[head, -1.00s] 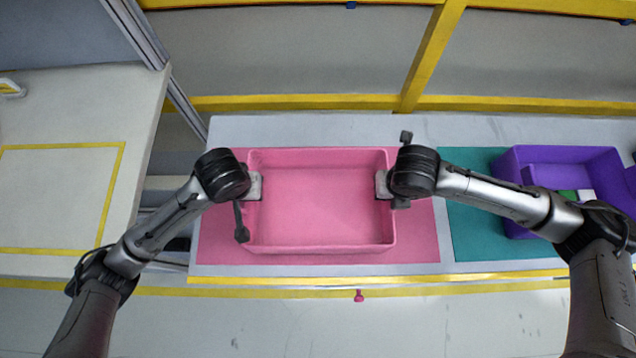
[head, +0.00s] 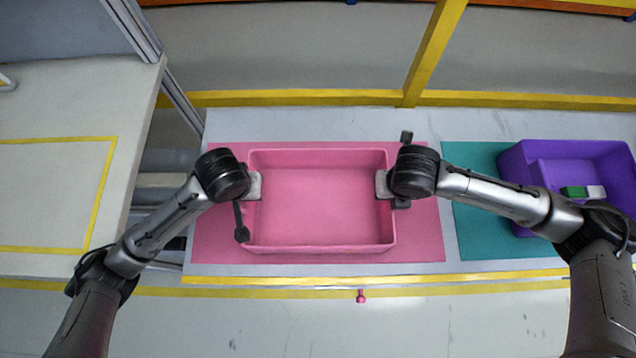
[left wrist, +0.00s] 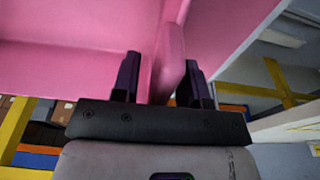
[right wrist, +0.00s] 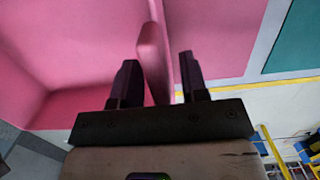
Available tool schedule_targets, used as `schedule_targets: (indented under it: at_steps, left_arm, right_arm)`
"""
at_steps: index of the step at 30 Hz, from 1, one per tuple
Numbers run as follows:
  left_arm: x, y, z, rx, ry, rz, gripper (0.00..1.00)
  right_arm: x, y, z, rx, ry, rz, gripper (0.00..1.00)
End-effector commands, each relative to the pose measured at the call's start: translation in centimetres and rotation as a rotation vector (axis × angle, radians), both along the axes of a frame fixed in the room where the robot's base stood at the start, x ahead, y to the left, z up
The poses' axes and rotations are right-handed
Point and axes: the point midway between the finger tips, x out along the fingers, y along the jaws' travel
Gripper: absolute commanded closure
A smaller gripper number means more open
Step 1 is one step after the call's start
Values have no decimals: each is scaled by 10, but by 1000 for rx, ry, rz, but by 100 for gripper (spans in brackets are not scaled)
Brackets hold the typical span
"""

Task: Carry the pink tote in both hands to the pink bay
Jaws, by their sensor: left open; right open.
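The pink tote (head: 320,205) is empty and rests on the pink bay (head: 420,225), a pink mat area on the bench. My left gripper (head: 255,186) is at the tote's left wall. In the left wrist view its two fingers (left wrist: 160,80) stand open on either side of the tote's wall (left wrist: 170,65). My right gripper (head: 382,184) is at the tote's right wall. In the right wrist view its fingers (right wrist: 155,80) are open with the wall (right wrist: 153,60) between them.
A teal mat (head: 475,215) lies to the right, with a purple tote (head: 520,165) on it holding a green and white item. A table with a yellow outline (head: 110,190) stands at the left. A yellow-edged rail (head: 300,98) runs behind the bench.

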Motion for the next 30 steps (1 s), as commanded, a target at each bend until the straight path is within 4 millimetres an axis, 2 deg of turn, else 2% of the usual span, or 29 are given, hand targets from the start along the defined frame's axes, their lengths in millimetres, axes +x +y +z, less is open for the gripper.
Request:
schedule_targets:
  at_steps: [4,7,15,24,30]
  left_arm:
    - [0,-1,4,-2,-1,-1,60]
    - [-1,-1,14,-3,-2,-2,60]
    - [-8,0,65,3,-8,-4,60]
    - [-14,0,100,0,-5,-1,60]
    - [-17,0,114,0,-3,-1,60]
  right_arm:
    - [0,0,0,0,0,0,60]
    - [0,0,0,0,0,0,60]
    - [0,0,0,0,0,1,60]
    - [0,0,0,0,0,0,60]
    - [0,0,0,0,0,0,60]
